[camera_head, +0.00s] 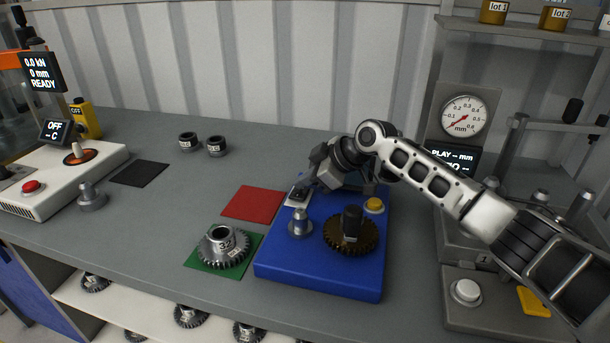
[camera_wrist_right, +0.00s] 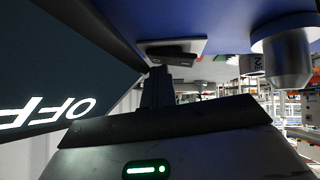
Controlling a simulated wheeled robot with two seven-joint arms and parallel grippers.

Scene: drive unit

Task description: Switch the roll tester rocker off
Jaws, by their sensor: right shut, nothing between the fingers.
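The blue roll tester (camera_head: 320,284) stands on the bench at centre right. Its small dark rocker (camera_head: 298,194) sits on a light plate at the back left corner of its top. In the right wrist view the rocker (camera_wrist_right: 174,50) is just beyond the fingertips. My right gripper (camera_head: 309,183) is shut and empty, its tips close beside the rocker; I cannot tell whether they touch it. The shut fingers also show in the wrist view (camera_wrist_right: 157,88). A dark screen (camera_wrist_right: 45,80) there reads OFF. My left gripper is not in view.
The tester's top also carries a bare metal post (camera_head: 300,224), a brown gear (camera_head: 351,236) and a yellow button (camera_head: 374,205). A grey gear (camera_head: 224,246) lies on a green mat to the left. A red mat (camera_head: 254,203) is empty. A dial gauge (camera_head: 463,116) stands at right.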

